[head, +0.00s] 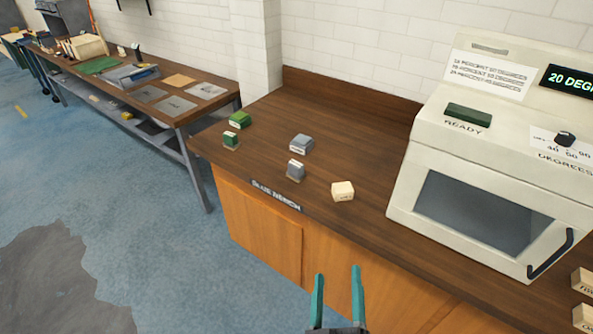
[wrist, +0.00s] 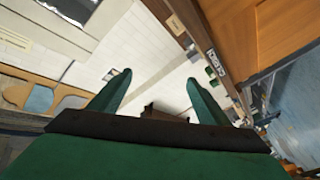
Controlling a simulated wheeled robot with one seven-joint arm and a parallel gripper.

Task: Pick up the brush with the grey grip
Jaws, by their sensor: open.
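No brush with a grey grip can be made out for certain. On the brown bench top, a grey block-like thing (head: 301,142) lies with a smaller upright grey piece (head: 295,169) in front of it; whether either belongs to a brush is too small to tell. My gripper (head: 338,272) is open and empty, its two teal fingers apart in front of the bench's front side, lower in the picture than the grey things. In the wrist view, the open fingers (wrist: 158,77) have nothing between them close by.
Two green things (head: 239,119) lie left of the grey ones, and a cream block (head: 343,191) lies to the right. A white oven (head: 480,190) fills the bench's right side. A long workbench (head: 140,90) stands at back left. Blue floor (head: 110,190) is open at left.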

